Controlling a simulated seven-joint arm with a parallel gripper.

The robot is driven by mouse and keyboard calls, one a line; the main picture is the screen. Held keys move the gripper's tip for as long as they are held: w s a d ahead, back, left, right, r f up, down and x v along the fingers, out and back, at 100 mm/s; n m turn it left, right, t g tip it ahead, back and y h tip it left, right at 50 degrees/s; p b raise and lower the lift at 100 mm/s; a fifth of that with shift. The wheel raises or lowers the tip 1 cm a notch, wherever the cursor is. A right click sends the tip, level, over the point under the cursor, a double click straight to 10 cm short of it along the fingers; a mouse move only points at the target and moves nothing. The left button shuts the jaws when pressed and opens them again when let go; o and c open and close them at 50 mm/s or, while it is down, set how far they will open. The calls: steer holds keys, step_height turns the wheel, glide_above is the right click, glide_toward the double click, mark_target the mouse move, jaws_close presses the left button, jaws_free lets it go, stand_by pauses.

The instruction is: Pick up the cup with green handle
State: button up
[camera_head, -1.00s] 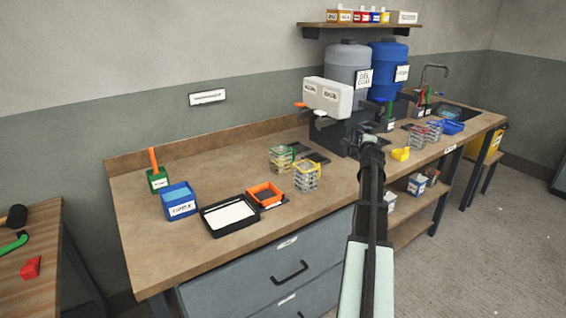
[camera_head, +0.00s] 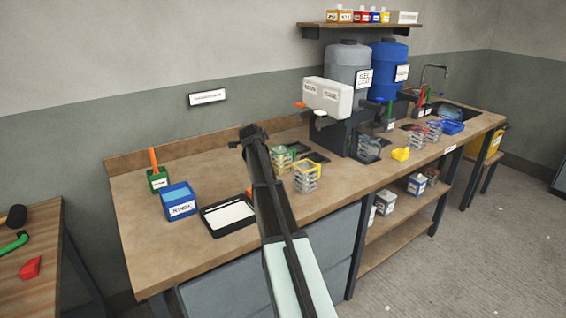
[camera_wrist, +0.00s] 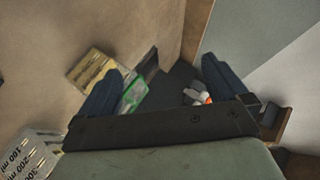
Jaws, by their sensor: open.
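The cup with green handle (camera_head: 280,160) is a clear cup on the bench, left of the machine with the grey tank. In the wrist view its green handle (camera_wrist: 134,93) shows near the left finger, which hides part of the cup. A clear cup with a yellow handle (camera_head: 307,178) stands just in front of it. My gripper (camera_head: 252,133) is open and empty, above the bench and left of the green-handled cup in the head view. In the wrist view the finger gap (camera_wrist: 165,82) lies right of the green handle; contact is not visible.
A blue container (camera_head: 179,205) and a black tray (camera_head: 229,228) sit to the left. The machine's white box (camera_head: 327,97) and grey tank (camera_head: 349,67) stand right of the cups.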

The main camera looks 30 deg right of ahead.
mark_target(283, 151)
steer(key=s+a+n+g+h, duration=0.25)
steer(key=g+h, duration=0.35)
steer(key=g, duration=0.3)
steer(key=shift+m, duration=0.25)
steer(key=x, duration=0.7)
steer(key=shift+s+d, duration=0.25)
steer(key=shift+f+x, duration=0.15)
steer(key=shift+x, duration=1.25)
steer(key=shift+f+x, duration=0.15)
steer(key=shift+x, duration=1.25)
steer(key=shift+a, duration=0.1)
steer(key=shift+c, duration=0.4)
steer(key=c, duration=1)
